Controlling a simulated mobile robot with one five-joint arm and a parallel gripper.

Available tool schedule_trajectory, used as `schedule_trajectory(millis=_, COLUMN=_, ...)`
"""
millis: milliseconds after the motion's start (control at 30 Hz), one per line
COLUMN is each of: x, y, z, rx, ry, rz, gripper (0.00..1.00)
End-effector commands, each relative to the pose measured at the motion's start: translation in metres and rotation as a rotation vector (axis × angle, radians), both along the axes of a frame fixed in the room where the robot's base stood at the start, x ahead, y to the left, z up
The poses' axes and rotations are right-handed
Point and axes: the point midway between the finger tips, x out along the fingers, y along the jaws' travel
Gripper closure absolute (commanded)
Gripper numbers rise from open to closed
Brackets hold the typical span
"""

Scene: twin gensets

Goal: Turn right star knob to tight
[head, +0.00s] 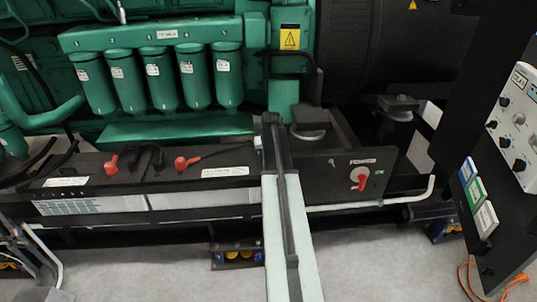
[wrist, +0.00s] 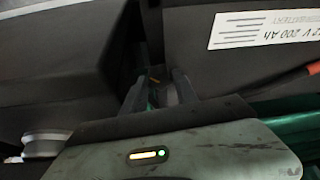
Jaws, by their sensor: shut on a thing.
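In the wrist view my gripper (wrist: 158,84) reaches into a dark gap beside the black battery (wrist: 245,65). Its two fingers are closed in on a small thing between them, at the place of the right star knob. That thing is mostly hidden in shadow and its star shape and angle cannot be made out. In the head view my arm stretches up over the frame rail and its end hides the gripper and the knob.
Red-capped battery terminals (head: 181,162) and cables lie left of my arm. A black panel with a red rotary switch (head: 358,177) stands right of it. A round engine mount (head: 308,131) is close by. A pale pipe (head: 360,205) runs low in front.

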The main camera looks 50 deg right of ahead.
Motion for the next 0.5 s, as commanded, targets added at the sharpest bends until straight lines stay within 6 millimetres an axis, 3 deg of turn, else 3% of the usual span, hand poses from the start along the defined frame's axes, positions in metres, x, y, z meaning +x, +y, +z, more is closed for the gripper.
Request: schedule_trajectory(millis=500, x=0.0056, y=0.0009, z=0.0006, rx=-0.002, ry=-0.006, rz=-0.471, gripper=1.00)
